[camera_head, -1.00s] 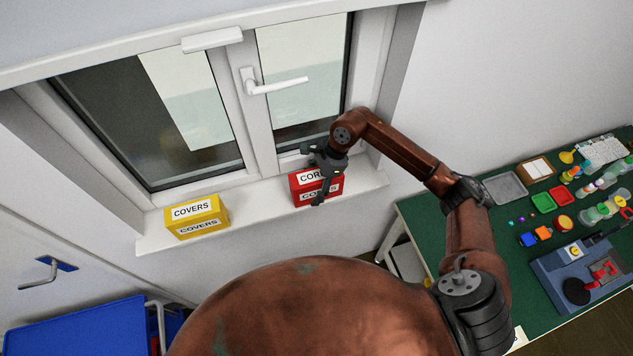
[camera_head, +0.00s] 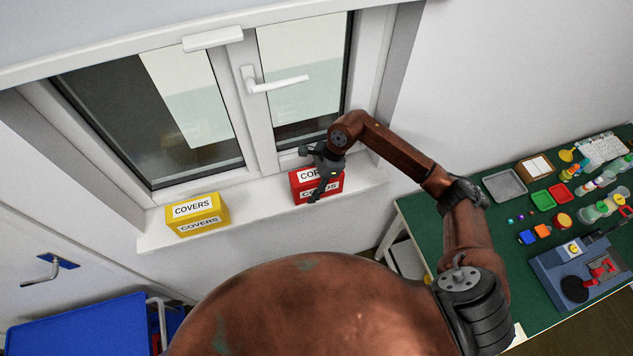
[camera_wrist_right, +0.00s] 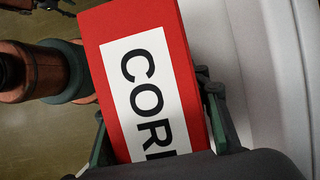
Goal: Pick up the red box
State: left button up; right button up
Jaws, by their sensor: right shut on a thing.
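The red box (camera_head: 338,183) with a white label is at the right part of the window sill (camera_head: 262,191), below the window. My right gripper (camera_head: 318,188) comes down over it from above and is shut on it. One dark finger crosses the front of the box and hides part of the lettering. In the right wrist view the red box (camera_wrist_right: 152,22) fills the middle, with a gripper finger on each side. Whether its underside touches the sill is hard to tell.
A yellow box (camera_head: 196,214) labelled COVERS stands on the sill to the left. The window handle (camera_head: 275,85) juts out above. A green table (camera_head: 497,262) with trays and small parts is at the right. A blue surface (camera_head: 78,326) is at lower left.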

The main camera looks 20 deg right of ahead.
jog(key=shift+c, duration=1.2)
jog(key=shift+r, duration=0.1)
